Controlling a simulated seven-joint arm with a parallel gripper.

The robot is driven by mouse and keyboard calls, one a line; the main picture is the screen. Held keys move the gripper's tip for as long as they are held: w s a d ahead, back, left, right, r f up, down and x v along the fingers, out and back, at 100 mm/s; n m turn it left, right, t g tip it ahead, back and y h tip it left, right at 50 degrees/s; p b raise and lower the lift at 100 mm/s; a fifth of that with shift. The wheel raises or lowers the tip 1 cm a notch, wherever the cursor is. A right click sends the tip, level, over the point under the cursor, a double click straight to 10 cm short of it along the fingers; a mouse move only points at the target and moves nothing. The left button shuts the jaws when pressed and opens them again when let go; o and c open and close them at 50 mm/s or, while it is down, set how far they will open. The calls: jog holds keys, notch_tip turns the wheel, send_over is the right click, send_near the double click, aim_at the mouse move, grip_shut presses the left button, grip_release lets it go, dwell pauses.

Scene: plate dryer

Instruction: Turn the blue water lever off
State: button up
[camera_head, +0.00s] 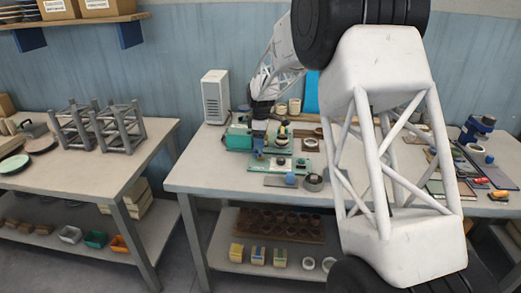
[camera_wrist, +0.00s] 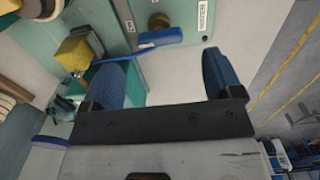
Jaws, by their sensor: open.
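The blue water lever (camera_wrist: 162,37) shows near the top of the wrist view, beside a brass fitting (camera_wrist: 159,20) and an upside-down label that seems to read WATER (camera_wrist: 203,15). The lever lies roughly sideways, its thin stem running left toward a yellow block (camera_wrist: 76,50). My gripper (camera_wrist: 163,68) is open and empty, its two blue fingers apart. The lever appears just beyond the fingertips, nearer the left finger; I cannot tell whether they touch. In the head view my gripper (camera_head: 258,152) is over the green apparatus (camera_head: 237,138), where the lever is too small to make out.
The apparatus stands on a workbench (camera_head: 205,175) with a white box (camera_head: 215,95) behind it. Grey frames (camera_head: 120,127) stand on the left table. My arm hides part of the bench.

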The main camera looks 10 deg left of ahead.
aim_at(261, 153)
jog(key=shift+f, duration=2.55)
jog(key=c, duration=0.9)
